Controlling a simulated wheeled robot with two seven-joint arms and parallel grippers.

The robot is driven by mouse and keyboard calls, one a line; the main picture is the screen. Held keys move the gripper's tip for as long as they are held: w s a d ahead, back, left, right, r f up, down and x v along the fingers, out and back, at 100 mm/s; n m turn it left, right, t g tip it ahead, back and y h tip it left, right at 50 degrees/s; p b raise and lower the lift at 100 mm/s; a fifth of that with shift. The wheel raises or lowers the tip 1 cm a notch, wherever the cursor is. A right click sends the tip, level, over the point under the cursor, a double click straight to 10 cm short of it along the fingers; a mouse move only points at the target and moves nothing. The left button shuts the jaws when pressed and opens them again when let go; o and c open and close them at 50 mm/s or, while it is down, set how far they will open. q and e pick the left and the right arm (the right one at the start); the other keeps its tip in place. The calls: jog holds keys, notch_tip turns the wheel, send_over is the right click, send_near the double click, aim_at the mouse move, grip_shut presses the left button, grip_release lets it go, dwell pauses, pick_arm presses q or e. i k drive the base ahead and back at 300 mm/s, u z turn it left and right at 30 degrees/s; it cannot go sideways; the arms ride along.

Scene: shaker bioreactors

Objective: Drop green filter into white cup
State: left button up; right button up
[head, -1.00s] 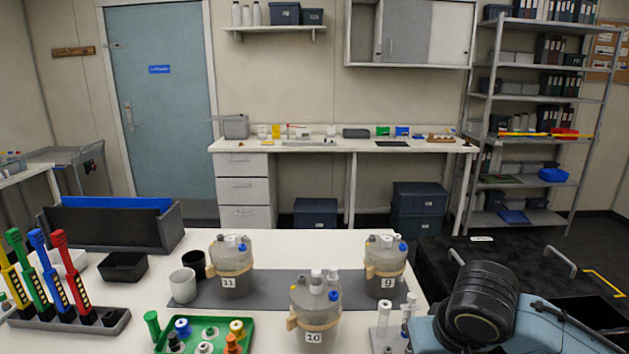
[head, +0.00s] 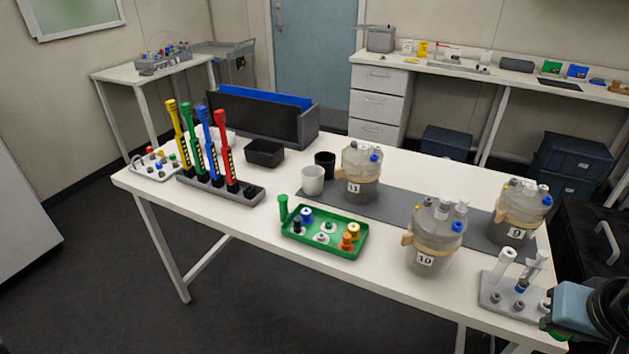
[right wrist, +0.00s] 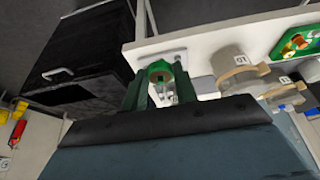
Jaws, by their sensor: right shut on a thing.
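The white cup (head: 313,181) stands upright on the table in the head view, next to a black cup (head: 325,164). My right gripper (head: 556,326) is at the table's front right corner, far right of the white cup and beside the tube rack. In the right wrist view its green fingers (right wrist: 161,84) are shut on a small round green piece (right wrist: 159,68), which looks like the green filter. In the head view this piece is mostly hidden by the arm and the picture edge. My left gripper is not in view.
Bioreactors 11 (head: 361,174), 10 (head: 434,238) and 9 (head: 521,213) stand between the right gripper and the cup. A tube rack (head: 512,300) is close to the gripper. A green tray (head: 340,250) of coloured parts and a rack of coloured tools (head: 250,193) are farther left.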

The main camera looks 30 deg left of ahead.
aim_at(312, 190)
jog(key=u, duration=0.4)
jog(key=k, duration=0.55)
jog(key=u, duration=1.4)
jog(key=i, duration=1.6)
jog(key=z, duration=0.75)
